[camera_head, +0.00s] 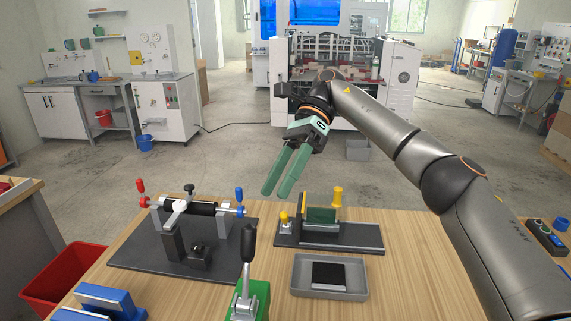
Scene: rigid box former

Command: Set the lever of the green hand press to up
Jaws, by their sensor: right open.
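The green hand press (259,292) stands at the near edge of the table, cut off by the bottom of the head view. Its lever, a pale metal shaft with a black handle (248,243), points toward the top of the picture; from this angle I cannot tell exactly how far it is raised. My right gripper (277,191) has green fingers. It is open and empty, above the far side of the table, well apart from the lever. My left gripper is not in view.
A fixture with red and blue handles (188,207) stands on a dark plate left of the press. A dark fixture with yellow knobs (330,238) and a grey tray (300,290) are to the right. Blue blocks (108,301) lie near left. Bare wood (420,285) shows at right.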

